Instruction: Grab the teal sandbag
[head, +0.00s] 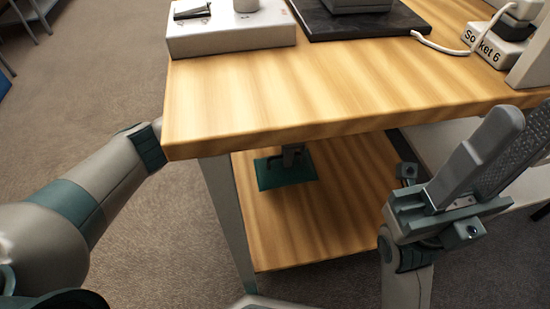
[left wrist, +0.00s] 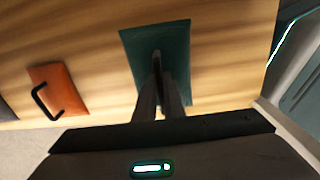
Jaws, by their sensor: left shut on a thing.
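The teal sandbag (head: 285,173) lies flat on the lower wooden shelf, under the tabletop. In the left wrist view the teal sandbag (left wrist: 178,45) shows as a flat rectangle with a dark handle. My left gripper (head: 292,150) reaches under the tabletop from the left, and its upper part is hidden by the table. In the left wrist view the fingers of my left gripper (left wrist: 157,70) are closed together on the bag's handle. The bag looks to be resting on the shelf. My right gripper (head: 515,125) is at the right, beside the table, with its fingers apart and nothing between them.
An orange sandbag (left wrist: 58,88) with a black handle lies beside the teal one on the shelf. The tabletop (head: 300,85) overhangs the shelf (head: 320,225). A white box (head: 230,38), a dark slab (head: 350,22) and a socket block (head: 492,45) stand on top.

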